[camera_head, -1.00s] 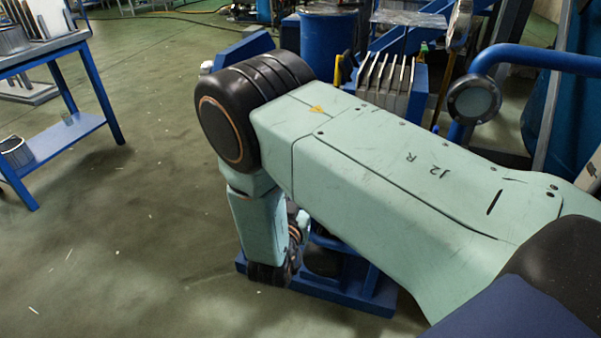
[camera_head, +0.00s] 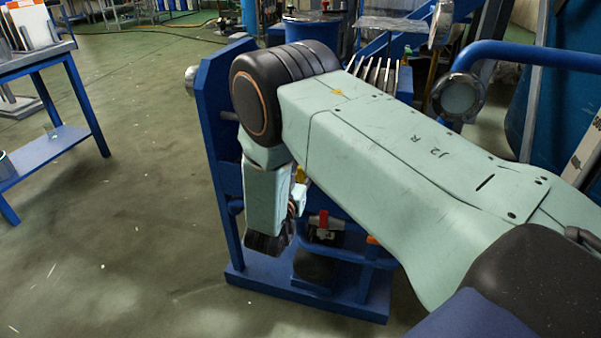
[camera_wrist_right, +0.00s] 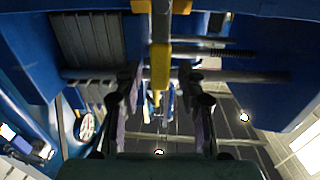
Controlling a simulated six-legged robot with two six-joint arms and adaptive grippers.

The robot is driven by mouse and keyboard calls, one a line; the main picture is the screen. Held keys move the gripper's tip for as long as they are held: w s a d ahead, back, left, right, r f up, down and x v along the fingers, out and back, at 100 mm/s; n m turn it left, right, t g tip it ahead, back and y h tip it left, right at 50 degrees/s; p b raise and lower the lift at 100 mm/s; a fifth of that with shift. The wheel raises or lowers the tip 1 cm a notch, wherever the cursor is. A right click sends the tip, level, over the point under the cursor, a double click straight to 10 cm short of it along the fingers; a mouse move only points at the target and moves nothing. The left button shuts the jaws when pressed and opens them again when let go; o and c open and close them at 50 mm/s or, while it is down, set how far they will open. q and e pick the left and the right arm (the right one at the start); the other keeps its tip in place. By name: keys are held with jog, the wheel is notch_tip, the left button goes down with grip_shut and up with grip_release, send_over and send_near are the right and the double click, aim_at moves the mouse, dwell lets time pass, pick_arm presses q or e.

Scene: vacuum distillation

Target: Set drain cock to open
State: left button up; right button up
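My right arm crosses the head view, its forearm hanging down in front of a blue stand (camera_head: 290,293). A small valve with a red handle (camera_head: 323,219) shows on the stand, just right of my forearm. I cannot tell whether it is the drain cock. In the right wrist view my right gripper (camera_wrist_right: 161,88) is open, with its two dark fingers apart. A yellow lever-like part (camera_wrist_right: 160,66) shows in line with the gap between them; I see no clear contact. A yellow bit (camera_head: 300,173) also shows beside my forearm in the head view. My left gripper is out of view.
A blue upright plate (camera_head: 212,110) stands left of my right elbow. A blue pipe rail (camera_head: 535,55) and a blue tank are at the right. A blue bench (camera_head: 80,95) stands at the far left, with clear green floor between.

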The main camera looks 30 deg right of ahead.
jog(key=shift+r, duration=0.1)
grip_shut()
dwell(0.4)
dwell(0.3)
